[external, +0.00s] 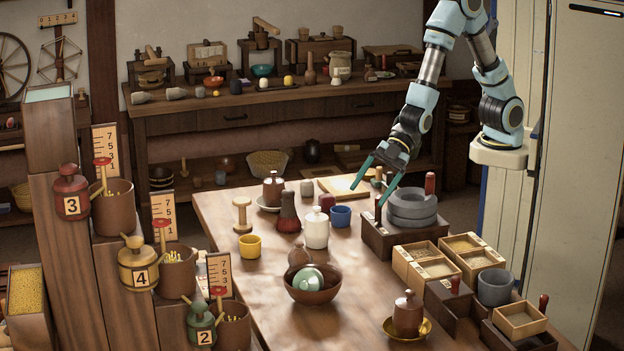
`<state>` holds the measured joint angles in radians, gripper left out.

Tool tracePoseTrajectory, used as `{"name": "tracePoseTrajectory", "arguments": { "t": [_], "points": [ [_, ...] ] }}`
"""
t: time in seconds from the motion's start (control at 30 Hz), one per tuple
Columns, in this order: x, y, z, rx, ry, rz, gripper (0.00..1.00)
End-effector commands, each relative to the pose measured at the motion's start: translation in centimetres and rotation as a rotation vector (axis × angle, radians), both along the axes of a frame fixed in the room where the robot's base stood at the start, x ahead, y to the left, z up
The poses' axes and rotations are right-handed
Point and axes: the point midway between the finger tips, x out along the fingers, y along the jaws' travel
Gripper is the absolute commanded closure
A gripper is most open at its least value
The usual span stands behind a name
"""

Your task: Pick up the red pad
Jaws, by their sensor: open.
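I cannot pick out a red pad with certainty. My gripper (367,196) is open, its two teal fingers pointing down and left, apart and with nothing seen between them. It hangs over the far right part of the wooden table (225,205). A pale board (345,187) lies behind and left of the fingertips. A blue cup (341,216) and a small reddish-brown pot (327,202) stand left of the fingertips. A dark red flask (289,213) stands further left.
A grey stone quern (412,208) on a dark box stands just right of the fingers. Grain boxes (421,267) fill the right edge. A brown bowl (312,291) with a green piece stands in front.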

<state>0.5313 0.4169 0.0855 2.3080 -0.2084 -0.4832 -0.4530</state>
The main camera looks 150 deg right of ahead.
Motion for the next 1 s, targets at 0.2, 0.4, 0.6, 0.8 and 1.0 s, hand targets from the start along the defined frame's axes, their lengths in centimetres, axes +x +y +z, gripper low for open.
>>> {"name": "tracePoseTrajectory", "arguments": {
  "t": [0.2, 0.4, 0.6, 0.8, 1.0],
  "points": [
    [-6.5, -11.6, -3.5, -0.025, -0.175, -0.214, 0.15],
    [-17.2, -14.8, -8.4, 0.128, -0.306, -0.506, 0.15],
    [-25.3, -14.9, -10.0, 0.215, -0.424, -0.704, 0.15],
    [-28.0, -14.7, -10.3, 0.240, -0.476, -0.769, 0.15],
    [-27.2, -15.6, -11.3, 0.239, -0.482, -0.768, 0.15]
  ]
}}
